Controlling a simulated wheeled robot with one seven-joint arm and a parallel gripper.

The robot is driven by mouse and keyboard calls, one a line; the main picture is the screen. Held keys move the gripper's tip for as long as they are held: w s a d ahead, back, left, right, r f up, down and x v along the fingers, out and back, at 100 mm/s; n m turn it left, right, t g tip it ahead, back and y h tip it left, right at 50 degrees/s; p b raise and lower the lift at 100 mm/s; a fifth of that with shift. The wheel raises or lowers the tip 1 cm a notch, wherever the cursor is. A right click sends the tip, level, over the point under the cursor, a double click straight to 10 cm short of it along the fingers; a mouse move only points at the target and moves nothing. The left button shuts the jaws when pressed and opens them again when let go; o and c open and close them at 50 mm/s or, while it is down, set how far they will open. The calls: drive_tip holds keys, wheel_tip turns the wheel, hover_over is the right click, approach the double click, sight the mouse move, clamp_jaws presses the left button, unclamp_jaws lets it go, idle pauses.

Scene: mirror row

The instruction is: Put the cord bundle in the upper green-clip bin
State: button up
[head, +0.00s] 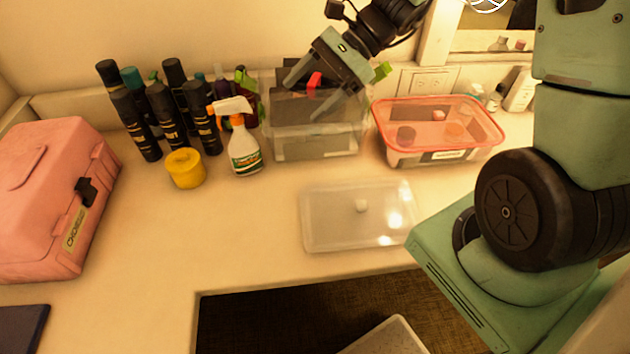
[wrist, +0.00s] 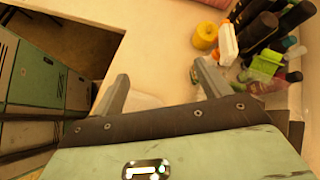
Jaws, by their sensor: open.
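I cannot make out a cord bundle for certain in either view. Clear bins (head: 315,143) stand stacked against the back wall, behind the counter's middle. A bright green clip (head: 382,71) shows at the upper right side of the stack, and a red piece (head: 314,80) shows behind my fingers. My gripper (head: 302,100) is open over the stack in the head view, pointing down and left, and hides part of its top. The wrist view shows my gripper (wrist: 163,90) with its fingers apart and nothing between them. What the upper bin holds is unclear.
A clear lid (head: 330,235) with a white knob lies in front of the stack. A red-rimmed tub (head: 440,155) is to its right. A spray bottle (head: 244,150), yellow jar (head: 185,168), dark bottles (head: 165,110) and pink case (head: 45,200) are left.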

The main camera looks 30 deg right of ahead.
drive_tip(key=s+a+n+h, duration=0.5)
drive_tip(key=s+n, duration=0.5)
drive_tip(key=n, duration=0.2)
drive_tip(key=s+a+n+g+h, duration=0.1)
drive_tip(key=s+a+n+h, duration=0.3)
drive_tip(key=s+n, duration=0.7)
drive_tip(key=shift+a+r+n+h, duration=0.4)
drive_tip(key=shift+a+n, duration=0.1)
drive_tip(key=shift+a, duration=0.7)
